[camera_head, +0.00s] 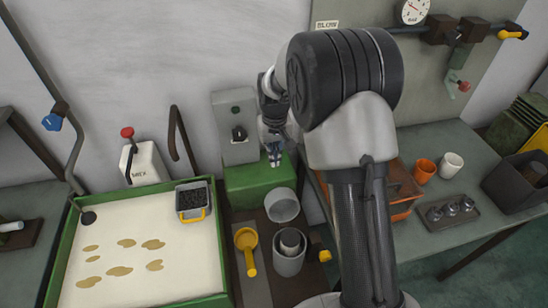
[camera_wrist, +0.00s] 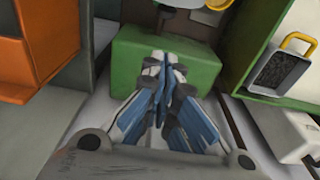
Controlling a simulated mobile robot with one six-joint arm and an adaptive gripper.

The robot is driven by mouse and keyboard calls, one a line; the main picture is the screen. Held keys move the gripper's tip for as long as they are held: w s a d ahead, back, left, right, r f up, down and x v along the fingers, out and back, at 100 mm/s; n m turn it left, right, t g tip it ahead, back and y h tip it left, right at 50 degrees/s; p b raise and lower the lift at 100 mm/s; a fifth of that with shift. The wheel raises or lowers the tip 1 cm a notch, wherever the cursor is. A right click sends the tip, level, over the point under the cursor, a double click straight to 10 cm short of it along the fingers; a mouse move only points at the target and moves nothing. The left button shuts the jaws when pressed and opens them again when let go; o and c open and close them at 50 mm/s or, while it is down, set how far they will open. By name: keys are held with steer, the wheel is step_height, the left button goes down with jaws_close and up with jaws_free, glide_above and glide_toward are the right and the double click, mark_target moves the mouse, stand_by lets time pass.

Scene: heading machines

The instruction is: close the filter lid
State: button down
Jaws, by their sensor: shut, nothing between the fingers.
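A grey cylindrical pot (camera_head: 288,264) with a smaller cylinder inside stands open-topped at lower middle in the head view. A round grey piece (camera_head: 282,206), which looks like the raised filter lid, stands just behind it, apart from the pot's opening. My gripper (camera_head: 274,162) is over the back of the green block (camera_head: 246,182), behind the round piece and apart from it. In the wrist view my gripper (camera_wrist: 162,62) is shut and empty, pointing at the green block (camera_wrist: 165,75). A pale rounded edge (camera_wrist: 203,17) at the top may be the lid; most is cut off.
A yellow scoop (camera_head: 246,248) lies left of the pot. The green-rimmed tray (camera_head: 58,254) is further left, with a small dark-filled basket (camera_head: 193,214) on its edge. An orange box (camera_head: 401,212) stands right, partly behind my arm. A grey wall unit (camera_head: 235,125) stands behind.

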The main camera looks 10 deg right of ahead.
steer(key=s+f+b, duration=0.2)
steer(key=s+f, duration=0.1)
steer(key=f, duration=0.3)
steer(key=shift+f, duration=0.35)
steer(key=shift+s, duration=0.15)
steer(key=shift+r+b, duration=0.1)
steer(key=shift+b, duration=0.2)
